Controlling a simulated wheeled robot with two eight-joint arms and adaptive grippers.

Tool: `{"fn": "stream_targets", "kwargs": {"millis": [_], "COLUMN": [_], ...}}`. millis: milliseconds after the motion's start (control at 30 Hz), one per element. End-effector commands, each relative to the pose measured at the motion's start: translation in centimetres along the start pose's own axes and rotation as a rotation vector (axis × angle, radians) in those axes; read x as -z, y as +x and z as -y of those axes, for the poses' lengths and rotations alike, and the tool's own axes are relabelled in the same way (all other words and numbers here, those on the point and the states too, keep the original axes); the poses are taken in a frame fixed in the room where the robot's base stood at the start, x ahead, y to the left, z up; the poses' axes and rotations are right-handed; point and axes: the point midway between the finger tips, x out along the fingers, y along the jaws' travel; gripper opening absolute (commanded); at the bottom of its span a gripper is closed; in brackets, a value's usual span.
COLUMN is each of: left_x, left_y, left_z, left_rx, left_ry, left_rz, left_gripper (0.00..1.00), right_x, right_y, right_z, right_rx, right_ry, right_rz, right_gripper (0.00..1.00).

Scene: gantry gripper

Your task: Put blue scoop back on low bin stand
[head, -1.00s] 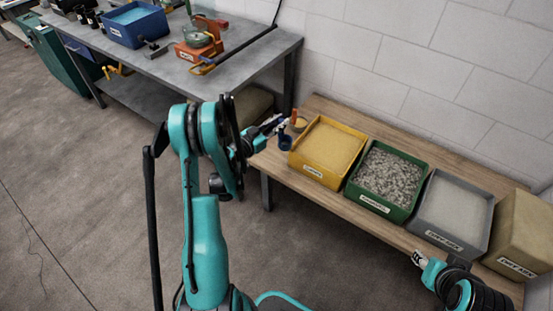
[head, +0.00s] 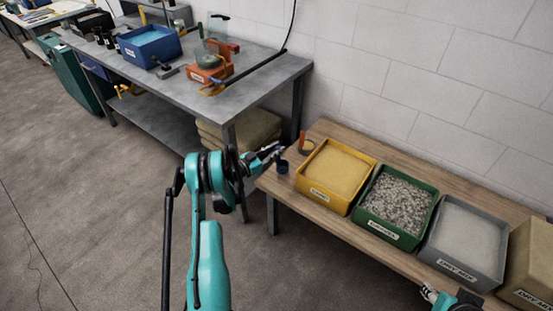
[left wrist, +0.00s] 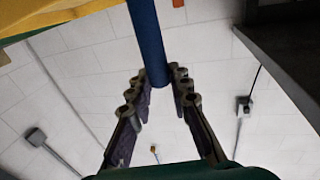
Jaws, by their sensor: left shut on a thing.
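My left gripper (head: 277,152) is shut on the blue scoop (head: 283,167) at the left end of the low wooden bin stand (head: 375,232). In the left wrist view the scoop's blue handle (left wrist: 148,40) runs between the two fingers (left wrist: 160,95). The scoop's dark blue cup hangs just left of the yellow bin (head: 335,206). I cannot tell whether it touches the wood. My right gripper (head: 430,292) shows only in part at the bottom right; its jaws are too small to read.
An orange scoop (head: 306,146) stands behind the blue one. A green gravel bin (head: 395,235), a grey bin (head: 457,266) and a tan bag (head: 533,262) follow to the right. A grey workbench (head: 140,85) stands at the back left. A white block wall (head: 430,80) is behind.

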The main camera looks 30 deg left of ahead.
Motion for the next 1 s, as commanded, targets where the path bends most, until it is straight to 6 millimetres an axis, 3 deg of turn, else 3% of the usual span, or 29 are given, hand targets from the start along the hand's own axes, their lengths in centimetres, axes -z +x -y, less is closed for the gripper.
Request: {"fn": "stream_targets", "kwargs": {"millis": [167, 400, 767, 800, 833, 1000], "left_x": [-0.9, -4.3, -4.5, -4.4, -4.4, -4.4], "left_y": [0.5, 0.5, 0.4, 0.4, 0.4, 0.4], "left_z": [0.2, 0.2, 0.2, 0.2, 0.2, 0.1], "left_rx": [0.000, 0.000, 0.000, 0.000, 0.000, 0.000], "left_ry": [0.000, 0.000, 0.000, 0.000, 0.000, 0.000], "left_rz": [0.000, 0.000, 0.000, 0.000, 0.000, 0.000], "left_gripper": [0.00, 0.00, 0.00, 0.29, 0.37, 0.39], "right_x": [-0.3, -1.3, -1.2, -1.2, -1.2, -1.2], "right_y": [0.4, 1.9, 1.7, 1.7, 1.7, 1.7], "right_z": [0.0, 0.0, 0.0, 0.0, 0.0, 0.0], "right_rx": [0.000, 0.000, 0.000, 0.000, 0.000, 0.000], "right_ry": [0.000, 0.000, 0.000, 0.000, 0.000, 0.000], "right_rz": [0.000, 0.000, 0.000, 0.000, 0.000, 0.000], "right_gripper": [0.40, 0.40, 0.40, 0.40, 0.40, 0.40]}}
